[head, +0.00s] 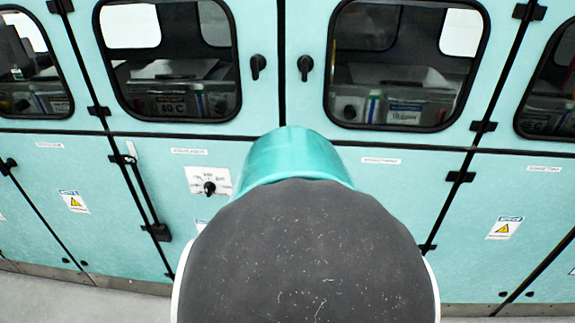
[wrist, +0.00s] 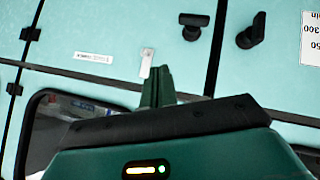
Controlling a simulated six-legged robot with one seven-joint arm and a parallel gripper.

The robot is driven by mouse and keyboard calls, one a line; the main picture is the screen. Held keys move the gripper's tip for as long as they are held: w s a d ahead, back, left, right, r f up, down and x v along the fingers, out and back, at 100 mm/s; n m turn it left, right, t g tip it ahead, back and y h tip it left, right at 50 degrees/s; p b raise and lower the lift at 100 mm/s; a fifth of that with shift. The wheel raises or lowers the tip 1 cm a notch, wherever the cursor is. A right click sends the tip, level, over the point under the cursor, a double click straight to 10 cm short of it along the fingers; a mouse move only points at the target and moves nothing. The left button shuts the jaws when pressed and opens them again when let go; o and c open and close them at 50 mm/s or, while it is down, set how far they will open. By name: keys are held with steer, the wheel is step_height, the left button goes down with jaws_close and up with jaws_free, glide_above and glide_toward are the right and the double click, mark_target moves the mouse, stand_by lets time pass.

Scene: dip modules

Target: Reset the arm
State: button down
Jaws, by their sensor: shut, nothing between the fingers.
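My gripper (wrist: 157,82) shows in the wrist view as two narrow green fingers standing close together beyond a dark bar. The fingers are shut and hold nothing. They are in front of the teal cabinet panels (wrist: 110,25), and I cannot tell the distance between them. The wrist picture shows the cabinet tilted and upside down. In the head view my arm, a dark grey rounded link with a teal part above it, fills the lower middle. It hides my gripper there.
Teal cabinets (head: 262,103) cross the head view, with windows (head: 168,75) and (head: 405,70) and black knobs (head: 258,66) and (head: 305,67). A white plate with a black switch (head: 209,188) is left of my arm. Grey floor (head: 60,300) shows at lower left.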

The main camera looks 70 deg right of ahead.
steer(key=shift+a+r, duration=0.3)
steer(key=shift+s, duration=0.1)
steer(key=w+a+r+n+t+y, duration=0.2)
steer(key=w+a+n+t+y, duration=0.3)
steer(key=w+a, duration=1.6)
steer(key=a+r+n+t+y, duration=0.1)
steer(key=a+n+y, duration=0.3)
steer(key=a, duration=2.1)
steer(key=n, duration=0.4)
steer(key=shift+s+a+n+t+y, duration=0.25)
steer(key=shift+s+n+t+y, duration=0.05)
steer(key=shift+s+t+y, duration=0.1)
steer(key=shift+d+r, duration=0.1)
steer(key=shift+d, duration=0.05)
